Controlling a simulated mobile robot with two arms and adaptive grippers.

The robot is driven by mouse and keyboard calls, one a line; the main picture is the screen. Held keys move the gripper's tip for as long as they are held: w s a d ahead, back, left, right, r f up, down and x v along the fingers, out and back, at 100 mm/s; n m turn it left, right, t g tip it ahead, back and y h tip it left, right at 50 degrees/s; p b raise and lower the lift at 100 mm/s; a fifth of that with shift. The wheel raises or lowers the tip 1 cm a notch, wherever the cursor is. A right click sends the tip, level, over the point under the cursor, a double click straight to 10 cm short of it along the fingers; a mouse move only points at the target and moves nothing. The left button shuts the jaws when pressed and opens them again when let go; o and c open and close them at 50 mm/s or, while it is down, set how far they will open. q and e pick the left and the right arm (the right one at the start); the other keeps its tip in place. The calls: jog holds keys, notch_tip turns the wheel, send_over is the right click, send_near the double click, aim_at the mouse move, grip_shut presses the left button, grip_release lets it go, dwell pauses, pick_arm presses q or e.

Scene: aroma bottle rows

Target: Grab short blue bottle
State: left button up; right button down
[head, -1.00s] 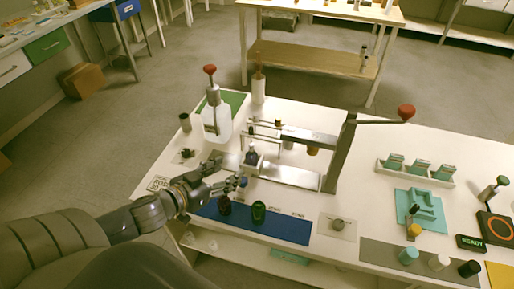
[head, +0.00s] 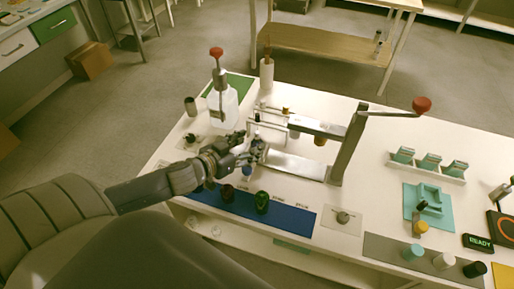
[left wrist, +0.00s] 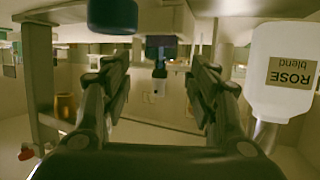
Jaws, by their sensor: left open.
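My left gripper (head: 259,150) reaches in from the left to the metal press stand on the white table. In the left wrist view, which is upside down, its two fingers (left wrist: 160,92) are apart with nothing gripped. A short dark blue bottle (left wrist: 160,48) shows beyond and between the fingertips, apart from them. In the head view the gripper mostly hides that spot. A rounded blue object (left wrist: 112,14), cut off by the top edge, is nearer the wrist camera; a small blue thing (head: 247,170) shows below the gripper in the head view. My right gripper is not in view.
A clear jug (head: 223,108), labelled ROSE blend in the wrist view, stands left of the press (head: 347,148). A dark bottle (head: 227,193) and a green bottle (head: 262,202) stand on the blue mat (head: 300,226). The press's red-knobbed lever (head: 421,104) reaches right.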

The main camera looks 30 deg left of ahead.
aim_at(256, 141)
pick_arm(q)
jog(key=shift+x, duration=2.3)
jog(key=shift+r, duration=0.1)
jog(key=c, duration=1.2)
